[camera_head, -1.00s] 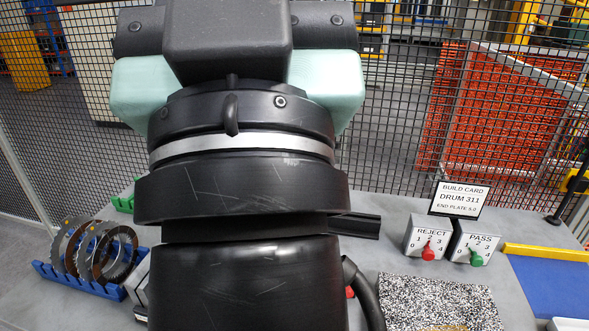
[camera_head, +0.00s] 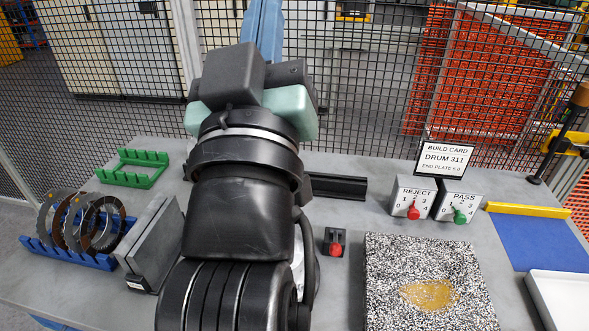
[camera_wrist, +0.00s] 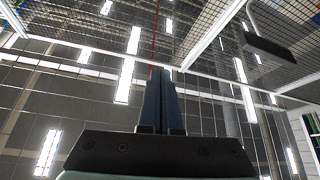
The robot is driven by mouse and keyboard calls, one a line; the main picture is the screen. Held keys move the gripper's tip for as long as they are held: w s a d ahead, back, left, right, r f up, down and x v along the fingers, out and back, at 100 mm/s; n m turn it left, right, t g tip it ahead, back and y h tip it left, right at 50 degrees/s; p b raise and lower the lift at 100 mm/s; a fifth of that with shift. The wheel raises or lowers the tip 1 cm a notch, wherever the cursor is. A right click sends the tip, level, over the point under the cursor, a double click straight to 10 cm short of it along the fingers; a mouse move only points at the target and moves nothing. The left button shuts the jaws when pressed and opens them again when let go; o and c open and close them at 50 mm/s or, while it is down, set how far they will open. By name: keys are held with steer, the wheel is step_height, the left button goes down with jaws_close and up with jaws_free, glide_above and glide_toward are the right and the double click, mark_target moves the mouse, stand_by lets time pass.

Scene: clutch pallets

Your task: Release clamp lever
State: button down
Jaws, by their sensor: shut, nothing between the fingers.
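My gripper (camera_wrist: 160,72) shows in the wrist view, its two dark blue fingers shut together and empty. It is raised, with mesh and ceiling lights beyond it and no task object near its tips. A small dark block with a red knob (camera_head: 336,249) sits on the bench just right of my arm. I cannot tell whether this is the clamp lever. The clamp itself may be partly hidden behind my arm.
Left are a blue rack (camera_head: 95,259) with several rings, a green rack (camera_head: 125,179) and a grey block (camera_head: 155,243). Right are REJECT (camera_head: 413,186) and PASS (camera_head: 458,190) dials, a speckled mat (camera_head: 385,285), a blue mat (camera_head: 540,245) and a white tray (camera_head: 570,310). Wire mesh stands behind.

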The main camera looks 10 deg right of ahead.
steer(key=w+d+f+n+g+h, duration=0.2)
steer(key=f, duration=0.7)
steer(key=w+d+f+n+g+h, duration=0.2)
steer(key=f+n+g, duration=0.1)
steer(key=f, duration=0.5)
steer(key=w+d+f+n+g+h, duration=0.1)
steer(key=w+f+n+g, duration=0.1)
steer(key=f, duration=0.7)
steer(key=s+f+n+h, duration=0.1)
steer(key=s+f+n, duration=0.2)
steer(key=f+n, duration=0.2)
steer(key=s+a+f+n+h+b, duration=0.1)
steer(key=s+f+n, duration=0.2)
steer(key=f+n, duration=0.2)
steer(key=s+f+n, duration=0.3)
steer(key=f+n, duration=0.2)
steer(key=f, duration=0.5)
steer(key=shift+s+a+f+g+h+b, duration=0.25)
steer(key=shift+a+f+g+h+b, duration=0.05)
steer(key=shift+a+g+h, duration=0.1)
steer(key=shift+s+a+f+n, duration=0.3)
steer(key=shift+f+n, duration=0.05)
steer(key=shift+n, duration=0.25)
steer(key=p, duration=0.2)
glide_toward(336, 241)
steer(key=x, duration=0.3)
steer(key=shift+s+d+r, duration=0.15)
steer(key=shift+s+d, duration=0.05)
steer(key=shift+d, duration=0.05)
